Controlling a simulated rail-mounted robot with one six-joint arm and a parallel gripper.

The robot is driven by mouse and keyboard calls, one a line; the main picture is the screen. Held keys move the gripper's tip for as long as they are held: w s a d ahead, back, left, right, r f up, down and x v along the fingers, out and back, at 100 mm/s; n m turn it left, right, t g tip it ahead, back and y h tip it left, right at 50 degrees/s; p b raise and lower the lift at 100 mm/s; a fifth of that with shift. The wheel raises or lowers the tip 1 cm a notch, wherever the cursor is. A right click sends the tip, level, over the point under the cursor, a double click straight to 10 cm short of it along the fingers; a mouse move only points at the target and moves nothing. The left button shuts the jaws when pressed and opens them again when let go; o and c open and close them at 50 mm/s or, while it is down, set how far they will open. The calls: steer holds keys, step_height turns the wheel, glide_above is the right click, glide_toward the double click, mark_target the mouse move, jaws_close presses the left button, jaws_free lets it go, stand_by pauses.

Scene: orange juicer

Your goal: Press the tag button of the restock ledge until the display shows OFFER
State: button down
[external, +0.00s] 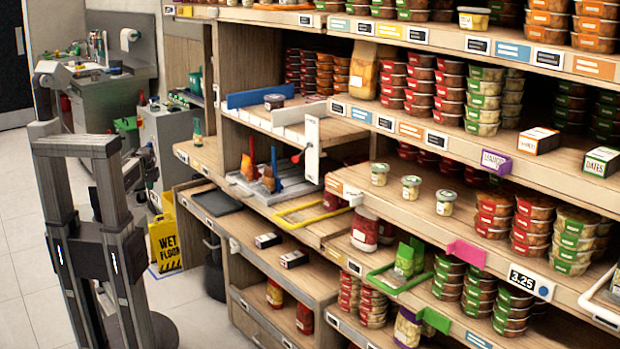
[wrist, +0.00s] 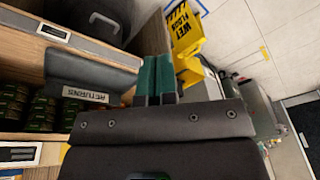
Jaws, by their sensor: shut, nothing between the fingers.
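A price tag display (external: 522,278) on the front edge of the lower right shelf reads 3.25. A small round blue button (external: 543,292) sits at its right end. I take this shelf edge to be the restock ledge, but no label says so. My gripper shows in the wrist view with two teal fingers (wrist: 155,80) together and nothing between them. In the external view my arm stands at the far left, well away from the tag, and I cannot make out the fingertips there. The tag is not in the wrist view.
A yellow wet floor sign (external: 165,240) stands beside my arm and shows in the wrist view (wrist: 187,35). A grey bin marked RETURNS (wrist: 85,92) lies left of the fingers. A pink divider (external: 466,254) and a green-rimmed tray (external: 385,283) jut out left of the tag.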

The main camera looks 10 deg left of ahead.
mark_target(184, 159)
steer(key=w+a+f+n+t+y+b, duration=0.2)
steer(key=w+a+f+n+t+b, duration=0.15)
steer(key=w+f+t+b, duration=0.55)
steer(key=w+d+r+t+h+b, duration=0.1)
steer(key=w+r+t+h+b, duration=0.1)
steer(key=r+t, duration=0.3)
steer(key=w+d+r+t+h+b, duration=0.1)
steer(key=w+d+r+t+b, duration=0.1)
steer(key=r+t, duration=0.3)
step_height(184, 159, up, 4)
steer(key=shift+w+r+h, duration=0.1)
steer(key=shift+w+h, duration=0.3)
steer(key=shift+w, duration=0.4)
steer(key=shift+d, duration=0.1)
steer(key=w+d, duration=0.6)
steer(key=shift+w+d, duration=0.15)
